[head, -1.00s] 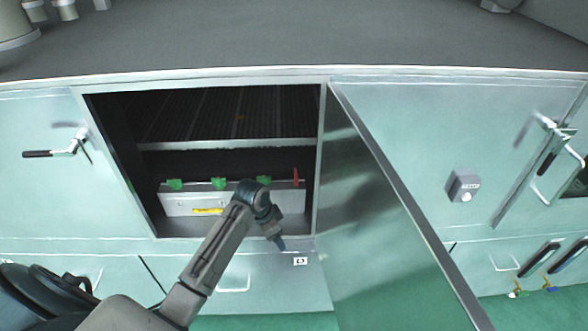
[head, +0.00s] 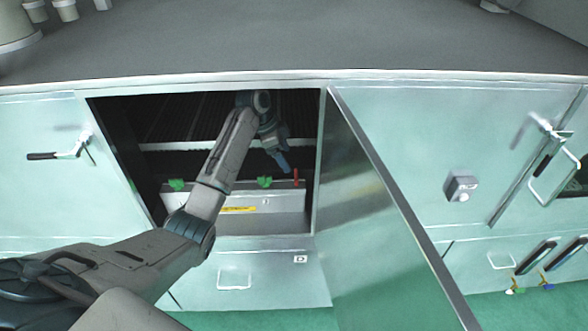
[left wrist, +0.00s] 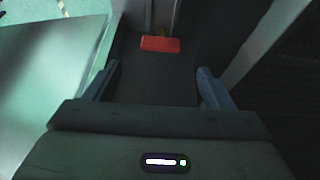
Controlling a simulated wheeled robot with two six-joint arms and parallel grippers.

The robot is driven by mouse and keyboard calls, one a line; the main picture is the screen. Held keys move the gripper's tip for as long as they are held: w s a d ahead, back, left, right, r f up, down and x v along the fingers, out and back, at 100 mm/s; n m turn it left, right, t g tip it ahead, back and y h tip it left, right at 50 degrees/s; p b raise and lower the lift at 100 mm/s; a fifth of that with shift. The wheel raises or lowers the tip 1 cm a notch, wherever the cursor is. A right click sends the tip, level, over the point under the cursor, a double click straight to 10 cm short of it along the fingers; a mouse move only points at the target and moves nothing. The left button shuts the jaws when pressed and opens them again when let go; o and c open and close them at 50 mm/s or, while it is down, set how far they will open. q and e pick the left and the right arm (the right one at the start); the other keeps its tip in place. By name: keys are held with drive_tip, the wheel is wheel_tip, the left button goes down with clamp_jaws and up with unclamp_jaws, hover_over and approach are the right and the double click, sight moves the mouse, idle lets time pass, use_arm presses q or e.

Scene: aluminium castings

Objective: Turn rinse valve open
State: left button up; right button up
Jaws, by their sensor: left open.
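A red valve handle (head: 296,177) stands upright at the right end of a row of handles on a pale box inside the open cabinet. Green handles stand in the same row, one at the left (head: 177,184) and one further right (head: 264,182). I cannot read which valve is the rinse valve. My left gripper (head: 284,164) is inside the cabinet, pointing down just above and left of the red handle, apart from it. In the left wrist view the red handle (left wrist: 160,44) lies ahead, beyond the two open blue fingers (left wrist: 158,76), with nothing between them. My right gripper is not in view.
The pale valve box (head: 280,203) has a yellow label. A shelf edge (head: 170,146) crosses behind my left arm. The open cabinet door (head: 375,220) stands to the right of the opening. The cabinet's right frame (head: 319,150) is close to my gripper.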

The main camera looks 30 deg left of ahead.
sight(296, 174)
use_arm(q)
drive_tip(key=p+x, duration=0.2)
drive_tip(key=x, duration=0.5)
drive_tip(key=shift+w+d+f+p, duration=0.1)
drive_tip(key=shift+f+p, duration=0.2)
drive_tip(key=shift+f, duration=0.1)
drive_tip(key=shift+c, duration=0.5)
drive_tip(key=c, duration=0.9)
